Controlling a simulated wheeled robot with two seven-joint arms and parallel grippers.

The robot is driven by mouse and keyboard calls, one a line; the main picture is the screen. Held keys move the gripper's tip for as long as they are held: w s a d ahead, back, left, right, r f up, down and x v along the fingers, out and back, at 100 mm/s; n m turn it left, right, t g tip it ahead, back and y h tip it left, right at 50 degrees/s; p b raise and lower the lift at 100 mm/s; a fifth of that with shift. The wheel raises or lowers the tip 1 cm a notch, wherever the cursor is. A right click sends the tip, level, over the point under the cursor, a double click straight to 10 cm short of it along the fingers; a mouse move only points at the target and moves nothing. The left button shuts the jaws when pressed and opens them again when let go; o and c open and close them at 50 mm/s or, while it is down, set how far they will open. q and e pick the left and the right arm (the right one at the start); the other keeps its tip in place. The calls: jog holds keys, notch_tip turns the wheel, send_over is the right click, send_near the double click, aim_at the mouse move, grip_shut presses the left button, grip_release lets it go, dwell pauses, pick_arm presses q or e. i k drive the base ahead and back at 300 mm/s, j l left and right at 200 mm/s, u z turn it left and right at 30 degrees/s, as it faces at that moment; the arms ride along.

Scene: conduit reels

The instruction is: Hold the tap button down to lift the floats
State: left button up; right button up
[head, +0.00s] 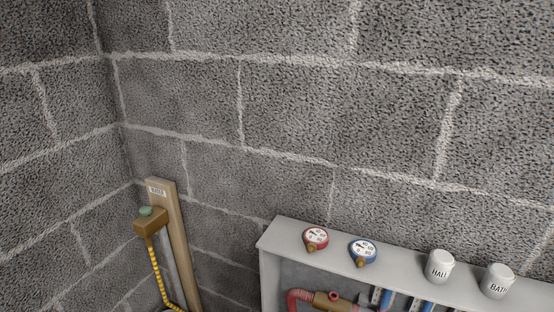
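The tap button looks to be the green round cap (146,211) on top of a brass-coloured block (151,225) at the lower left. The block is fixed to an upright wooden board (170,235) with a small label. A yellow striped hose (157,266) runs down from the block. At the bottom edge, blue parts with pale scales (384,299) show inside the cabinet and may hold the floats; they are cut off. Neither gripper is in view, and nothing touches the green cap.
A grey cabinet (400,258) stands against the block wall at the lower right. It carries a red gauge (315,239), a blue gauge (362,252) and white caps marked HALL (439,266) and BATH (497,281). A pinkish pipe (297,297) runs inside.

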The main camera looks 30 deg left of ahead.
aim_at(145, 210)
jog(key=u, duration=1.7)
